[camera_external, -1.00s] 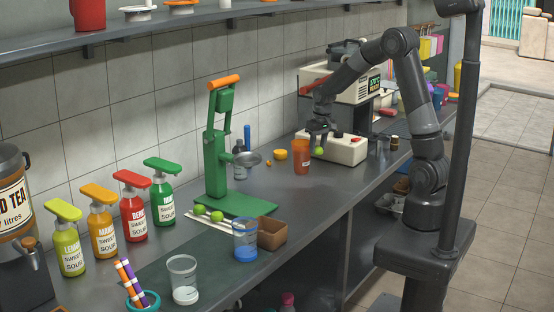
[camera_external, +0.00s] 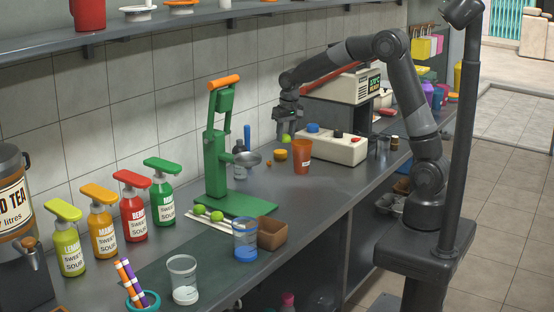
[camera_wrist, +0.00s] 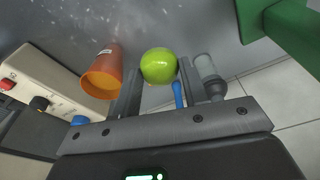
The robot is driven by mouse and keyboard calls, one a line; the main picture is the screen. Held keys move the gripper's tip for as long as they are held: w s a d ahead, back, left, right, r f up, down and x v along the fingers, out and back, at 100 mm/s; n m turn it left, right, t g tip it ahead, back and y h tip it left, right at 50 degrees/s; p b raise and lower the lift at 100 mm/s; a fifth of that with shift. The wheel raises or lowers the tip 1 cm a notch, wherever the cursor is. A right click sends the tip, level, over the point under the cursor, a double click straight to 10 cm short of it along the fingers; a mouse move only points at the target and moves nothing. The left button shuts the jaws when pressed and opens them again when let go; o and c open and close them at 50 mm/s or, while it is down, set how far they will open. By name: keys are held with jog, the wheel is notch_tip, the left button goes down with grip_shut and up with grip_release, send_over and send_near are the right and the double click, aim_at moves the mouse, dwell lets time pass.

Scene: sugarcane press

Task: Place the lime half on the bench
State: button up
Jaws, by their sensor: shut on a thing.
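My gripper (camera_external: 286,131) is shut on a green lime half (camera_external: 285,139) and holds it above the grey bench (camera_external: 315,192), behind and left of the orange cup. In the wrist view the lime half (camera_wrist: 159,65) sits between the two finger ends, its rounded green side showing. Its cut face is not visible. Bare bench shows beyond it in the wrist view.
An orange cup (camera_external: 302,157) and a small orange bowl (camera_external: 280,154) stand close below my gripper. Bench in front of the cup is clear.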

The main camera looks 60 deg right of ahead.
notch_tip(320, 180, up, 4)
jog(key=shift+f, duration=0.15)
jog(key=shift+w+a, duration=0.1)
jog(key=shift+a, duration=0.55)
jog(key=a+n, duration=0.2)
jog(key=a, duration=0.6)
jog(key=a+n, duration=0.3)
jog(key=a, duration=0.5)
jog(key=a+n+y, duration=0.1)
jog(key=a+n, duration=0.1)
jog(key=a, duration=0.6)
jog(key=shift+w+a+r+n, duration=0.2)
jog(key=shift+w+a+n, duration=0.1)
jog(key=shift+n, duration=0.1)
jog(key=s+a+n, duration=0.3)
jog(key=a, duration=0.6)
jog(key=s+a+n, duration=0.2)
jog(key=s+a, duration=0.2)
jog(key=a, duration=0.4)
jog(key=n+g+y, duration=0.1)
jog(key=n, duration=0.3)
send_over(217, 264)
jog(key=f, duration=1.8)
jog(key=shift+d+f, duration=0.15)
jog(key=shift+d, duration=0.2)
jog(key=shift+f, duration=2)
